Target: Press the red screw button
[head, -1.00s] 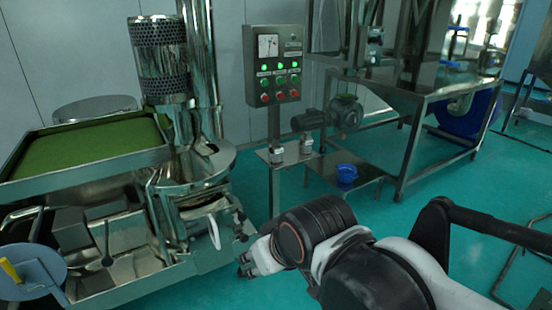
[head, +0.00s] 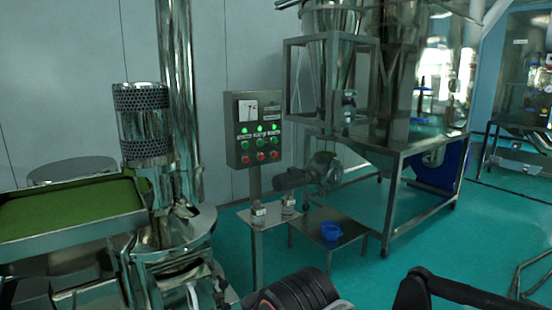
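The control box (head: 255,128) stands on a post against the wall, with a meter at its upper left. Three green lamps glow in a row, with green buttons below. Under these is a row of red buttons: left (head: 246,160), middle (head: 261,157) and right (head: 275,155). The small labels are too blurred to tell which one is the screw button. My arm shows at the bottom edge, well below and in front of the box. My gripper lies below the picture edge. Nothing touches the buttons.
The sieve machine with a green tray (head: 75,208) stands at left. A small metal stand (head: 258,218) and a low table holding a blue bowl (head: 330,231) are below the box. A steel frame (head: 392,215) stands at right. Teal floor (head: 430,262) is open in front.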

